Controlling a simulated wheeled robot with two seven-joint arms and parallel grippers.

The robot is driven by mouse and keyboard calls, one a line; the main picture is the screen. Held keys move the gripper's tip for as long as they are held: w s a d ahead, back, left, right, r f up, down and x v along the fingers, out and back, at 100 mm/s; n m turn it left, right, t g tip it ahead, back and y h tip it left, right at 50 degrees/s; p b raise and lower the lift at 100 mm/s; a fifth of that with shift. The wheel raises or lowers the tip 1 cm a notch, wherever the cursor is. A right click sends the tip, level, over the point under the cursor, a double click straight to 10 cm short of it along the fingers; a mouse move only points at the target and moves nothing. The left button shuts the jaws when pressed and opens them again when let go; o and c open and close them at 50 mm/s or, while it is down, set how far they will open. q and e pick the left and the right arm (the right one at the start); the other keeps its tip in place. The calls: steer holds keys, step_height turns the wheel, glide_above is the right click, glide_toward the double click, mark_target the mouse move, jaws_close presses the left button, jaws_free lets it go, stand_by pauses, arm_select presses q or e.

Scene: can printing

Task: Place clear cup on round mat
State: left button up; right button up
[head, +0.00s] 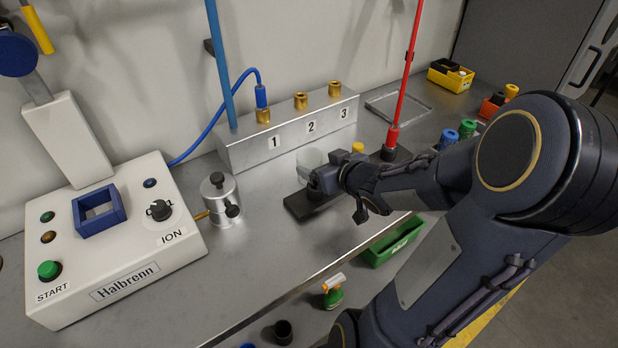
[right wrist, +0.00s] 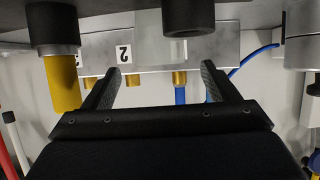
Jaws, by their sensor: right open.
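A pale see-through shape, which looks like the clear cup (head: 312,158), stands near the number panel in the head view, partly behind my right gripper (head: 336,186). I cannot make out a round mat for certain. My left gripper is out of view.
A metal block (head: 290,128) with brass fittings stands behind. A dark strip (head: 300,207) carries a red rod's base (head: 390,151) and a yellow piece (head: 357,147). A silver pot (head: 221,200) and the Halbrenn box (head: 115,240) are left. Bare bench (head: 265,235) lies between.

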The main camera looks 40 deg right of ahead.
mark_target(303, 155)
steer(key=shift+w+f+t+y, duration=0.3)
steer(key=shift+w+f+y, duration=0.1)
steer(key=shift+f, duration=0.2)
steer(key=shift+n, duration=0.3)
steer(key=x, duration=0.3)
steer(key=b+x, duration=0.1)
steer(key=x, duration=0.3)
steer(key=shift+w+d+r, duration=0.2)
steer(key=c, duration=1.1)
steer(key=shift+c, duration=0.2)
steer(key=shift+r, duration=0.15)
